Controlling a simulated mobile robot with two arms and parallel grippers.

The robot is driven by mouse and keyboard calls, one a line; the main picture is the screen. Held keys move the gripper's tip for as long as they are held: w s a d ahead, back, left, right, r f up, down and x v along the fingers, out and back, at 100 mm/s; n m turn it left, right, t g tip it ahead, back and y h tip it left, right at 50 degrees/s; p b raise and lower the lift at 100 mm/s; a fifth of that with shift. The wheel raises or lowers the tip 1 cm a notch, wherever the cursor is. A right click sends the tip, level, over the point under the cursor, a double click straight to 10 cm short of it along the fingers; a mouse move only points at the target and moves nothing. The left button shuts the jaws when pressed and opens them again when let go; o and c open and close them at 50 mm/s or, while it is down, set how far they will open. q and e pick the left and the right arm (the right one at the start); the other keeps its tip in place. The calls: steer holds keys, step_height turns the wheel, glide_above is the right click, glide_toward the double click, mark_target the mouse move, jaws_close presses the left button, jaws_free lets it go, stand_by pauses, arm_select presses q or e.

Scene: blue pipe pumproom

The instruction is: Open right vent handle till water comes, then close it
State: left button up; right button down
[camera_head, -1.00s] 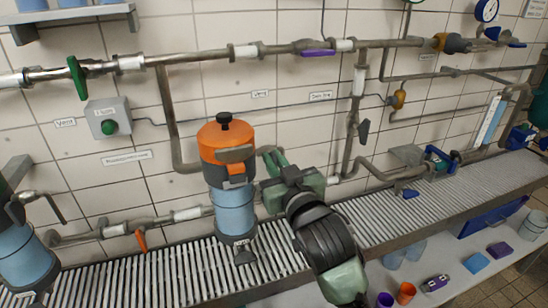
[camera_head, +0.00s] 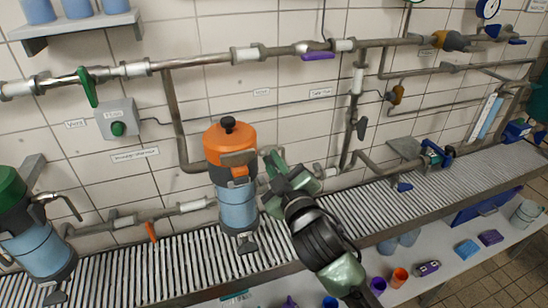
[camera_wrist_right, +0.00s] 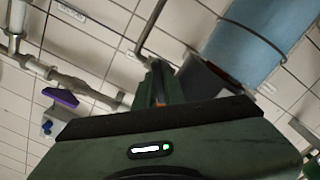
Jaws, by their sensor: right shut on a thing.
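The right canister, with an orange top (camera_head: 228,138) and light blue body (camera_head: 237,205), stands over the slatted grate. My right gripper (camera_head: 274,167) is at the right side of its upper part, shut on what appears to be the vent handle. The handle is mostly hidden by the fingers. In the right wrist view the green fingers (camera_wrist_right: 160,82) close beside a dark grey part, with the blue canister body (camera_wrist_right: 250,40) behind. No water stream is visible. My left gripper does not show.
The left canister (camera_head: 35,245), with a green top and a bent lever (camera_head: 62,200), stands at the far left. Pipes with a green lever (camera_head: 87,87) and a purple lever (camera_head: 318,57) run along the tiled wall. The grate (camera_head: 340,205) to the right is mostly clear.

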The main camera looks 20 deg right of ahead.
mark_target(275, 166)
stand_by(0.4)
steer(key=c, duration=1.5)
jaws_free()
steer(key=s+b, duration=0.1)
steer(key=s, duration=0.5)
steer(key=shift+s+d+f+b, duration=0.15)
steer(key=shift+s+b, duration=0.15)
steer(key=shift+b, duration=0.1)
steer(key=shift+s, duration=0.6)
